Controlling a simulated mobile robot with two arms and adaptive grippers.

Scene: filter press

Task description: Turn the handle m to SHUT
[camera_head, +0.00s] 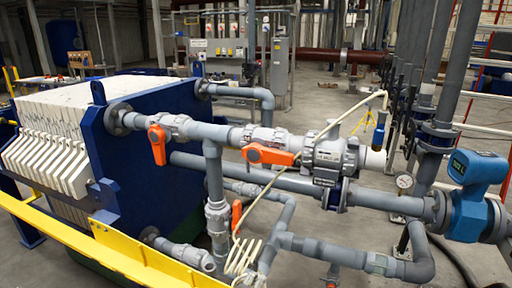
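Several orange valve handles show on the grey pipework, and I cannot read a letter on any of them, so I cannot tell which is m. One orange handle (157,144) hangs downward across the upper pipe near the blue press plate. A second orange handle (268,155) lies roughly along the same upper pipe. A third orange handle (237,217) stands about upright beside a lower vertical pipe. A small orange piece (331,284) is cut off at the bottom edge. No SHUT marking is legible. Neither of my grippers is in view.
The blue filter press (150,155) with white plates stands at left behind a yellow rail (110,255). A cream hose (330,128) loops over the upper pipe. A blue meter (472,190) and pressure gauge (404,182) are at right. Open floor (330,95) lies behind the pipes.

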